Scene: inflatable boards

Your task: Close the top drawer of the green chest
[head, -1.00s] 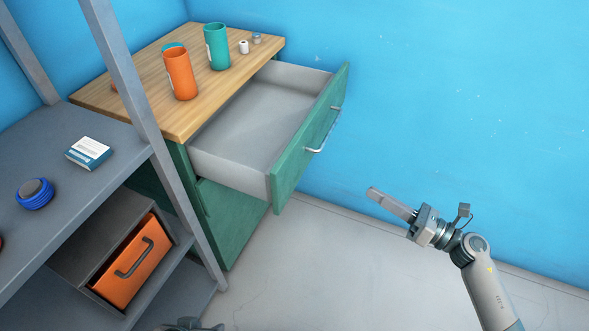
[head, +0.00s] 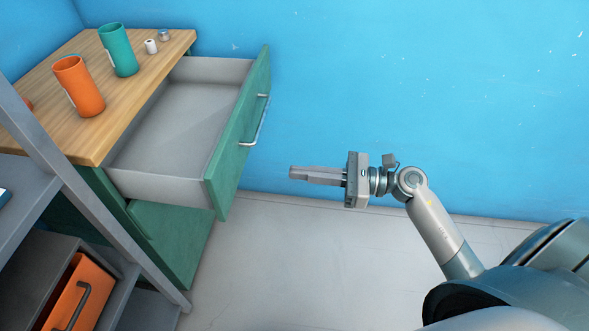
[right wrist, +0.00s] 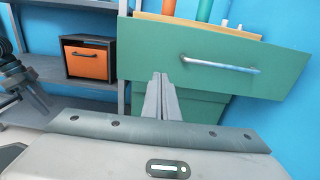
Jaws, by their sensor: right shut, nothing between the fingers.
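The green chest (head: 170,238) with a wooden top stands at the left in the head view. Its top drawer (head: 170,125) is pulled far out and looks empty. The drawer's green front (head: 228,165) carries a metal bar handle (head: 255,122). My right gripper (head: 292,173) is shut and empty, to the right of the drawer front and apart from it, pointing towards it. In the right wrist view the shut fingers (right wrist: 161,78) show in front of the green drawer front (right wrist: 210,60), below and left of its handle (right wrist: 220,65). My left gripper is not in view in the head view.
Orange (head: 79,87) and green (head: 118,50) cylinders and small items stand on the chest's wooden top (head: 50,110). A grey shelf rack (head: 75,185) with an orange-fronted box (head: 76,296) is close in front of the chest at left. A blue wall lies behind. Floor right of the drawer is clear.

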